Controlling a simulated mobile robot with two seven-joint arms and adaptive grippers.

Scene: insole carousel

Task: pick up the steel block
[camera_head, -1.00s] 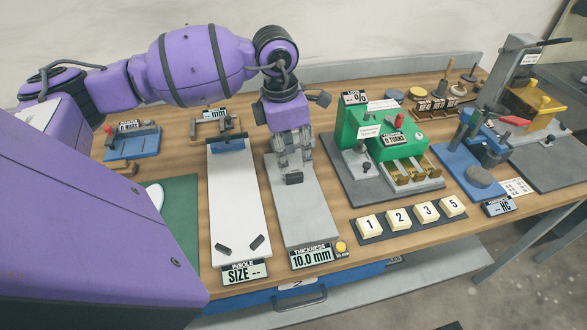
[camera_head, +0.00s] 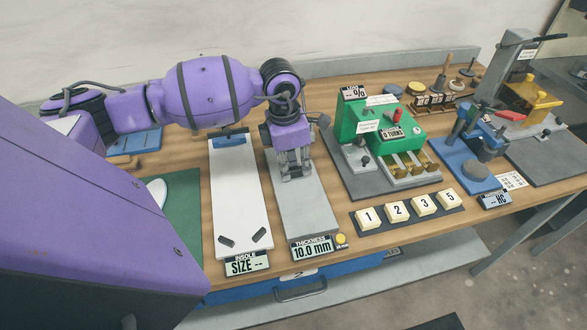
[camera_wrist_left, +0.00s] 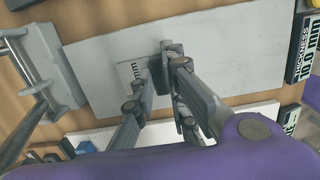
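A small dark grey block, which I take to be the steel block (camera_wrist_left: 156,67), is on the long grey plate of the thickness gauge (camera_head: 307,208). My left gripper (camera_head: 297,176) points down over this plate, its fingertips low at the block. In the left wrist view the fingers (camera_wrist_left: 164,66) come close together on both sides of the dark piece. I cannot tell whether they press on it. The head view hides most of the block behind the fingers. The thickness display (camera_head: 311,249) reads 10.0 mm. My right gripper is not in view.
The white insole board (camera_head: 240,200) lies just left of the grey plate. The green machine (camera_head: 385,125) stands to the right, with several numbered cream blocks (camera_head: 397,211) in front. A blue press (camera_head: 475,150) is farther right. The front part of the grey plate is clear.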

